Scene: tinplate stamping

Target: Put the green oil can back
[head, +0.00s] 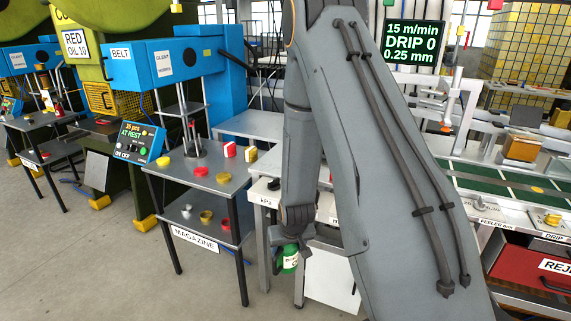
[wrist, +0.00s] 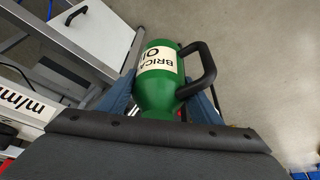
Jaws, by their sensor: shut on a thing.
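The green oil can (wrist: 158,97) is between the fingers of my gripper (wrist: 165,100) in the wrist view. It has a white label with partly readable black print and a dark loop handle on its right side. My gripper is shut on it. In the head view the can (head: 289,259) shows small below my gripper (head: 290,245), low beside the front of a light table and over the floor. My arm hides much of the middle of the head view.
The magazine table (head: 206,186) with red and yellow parts stands left of my gripper. A light metal table (head: 262,194) is close beside it. A white box (head: 331,283) stands below, partly behind my arm. A red bin (head: 530,262) is at right. Floor at front left is clear.

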